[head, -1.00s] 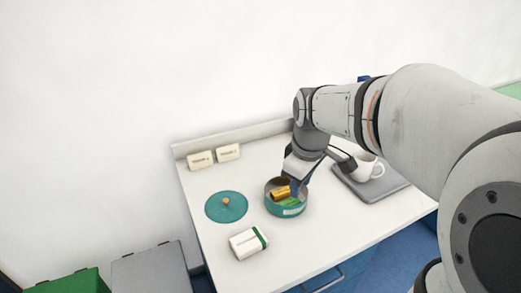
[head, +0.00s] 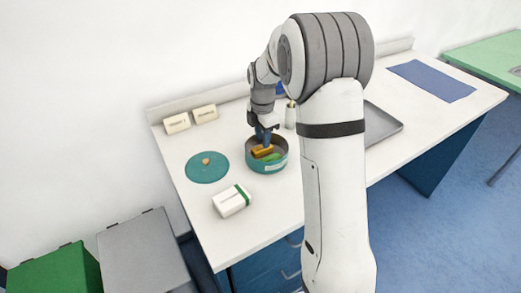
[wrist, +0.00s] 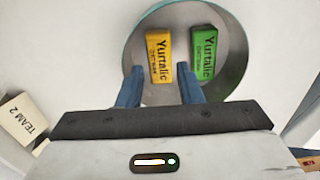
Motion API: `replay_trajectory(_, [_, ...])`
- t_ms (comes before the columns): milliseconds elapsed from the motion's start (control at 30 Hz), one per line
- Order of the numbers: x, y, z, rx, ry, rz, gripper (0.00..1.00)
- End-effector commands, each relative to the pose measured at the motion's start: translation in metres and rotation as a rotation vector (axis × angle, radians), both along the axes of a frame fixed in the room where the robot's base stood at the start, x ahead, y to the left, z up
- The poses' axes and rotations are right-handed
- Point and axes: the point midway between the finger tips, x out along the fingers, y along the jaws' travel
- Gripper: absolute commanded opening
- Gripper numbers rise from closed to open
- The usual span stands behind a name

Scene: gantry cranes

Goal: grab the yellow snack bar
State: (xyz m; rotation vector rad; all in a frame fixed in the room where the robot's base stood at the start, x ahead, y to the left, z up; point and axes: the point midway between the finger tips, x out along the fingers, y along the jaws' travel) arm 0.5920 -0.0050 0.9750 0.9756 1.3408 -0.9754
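The yellow snack bar (wrist: 158,58) lies in a round teal tin (head: 281,163), beside a green bar (wrist: 205,56). The yellow bar also shows in the head view (head: 262,151), partly hidden by my fingers. My gripper (wrist: 160,75) points down into the tin. Its two blue fingers are apart. In the wrist view the yellow bar's near end lies between them, nearer the left finger, and the green bar lies beyond the right finger. Whether the fingers touch anything is unclear.
The tin's teal lid (head: 207,170) lies to its left, and a white and green box (head: 231,201) lies in front. A grey tray (head: 383,124) lies to the right, partly behind my arm. A blue mat (head: 431,80) lies farther right.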

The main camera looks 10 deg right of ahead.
Motion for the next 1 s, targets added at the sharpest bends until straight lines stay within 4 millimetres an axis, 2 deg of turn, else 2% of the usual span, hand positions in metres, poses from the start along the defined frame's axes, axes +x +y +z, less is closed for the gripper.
replay_trajectory(200, [-0.001,0.001,-0.031,0.0,0.003,-0.001,0.33])
replay_trajectory(500, [-0.001,0.001,-0.037,0.0,0.0,-0.001,0.33])
replay_trajectory(833, [-0.001,0.001,-0.036,0.0,0.0,0.0,0.06])
replay_trajectory(1000, [-0.001,0.002,-0.036,0.0,0.0,0.0,0.05])
